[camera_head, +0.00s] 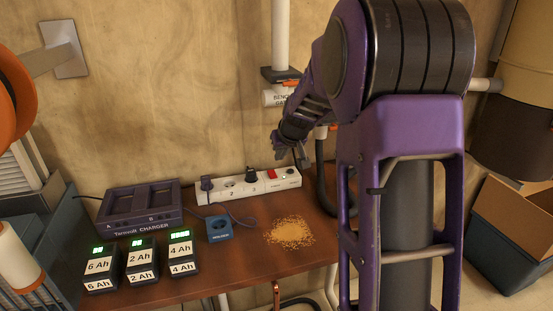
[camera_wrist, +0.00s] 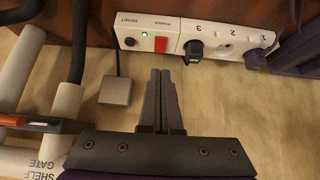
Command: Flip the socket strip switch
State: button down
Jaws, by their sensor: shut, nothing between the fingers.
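A white socket strip (camera_head: 236,191) lies along the back of the bench against the wall. Its red switch (camera_head: 271,174) is near the right end; it also shows in the wrist view (camera_wrist: 161,44), beside a lit green light (camera_wrist: 143,35) and the words POWER and RESET. My gripper (camera_head: 302,162) is above and right of the switch in the head view. In the wrist view my gripper's fingers (camera_wrist: 162,75) are together and empty, pointing at the switch with a gap. The switch's tilt is unclear.
A charger (camera_head: 140,207) and several labelled batteries (camera_head: 139,258) stand left on the bench. A blue box (camera_head: 219,229) and a sawdust heap (camera_head: 290,232) lie in front of the strip. A grey square (camera_wrist: 115,91) with a cable is beside my fingers. Pipes (camera_head: 281,35) rise behind.

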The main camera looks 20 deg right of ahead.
jog(key=shift+s+f+v, duration=0.15)
jog(key=shift+s+v, duration=0.05)
jog(key=shift+v, duration=0.8)
jog(key=shift+s+f+v, duration=0.15)
jog(key=shift+v, duration=0.85)
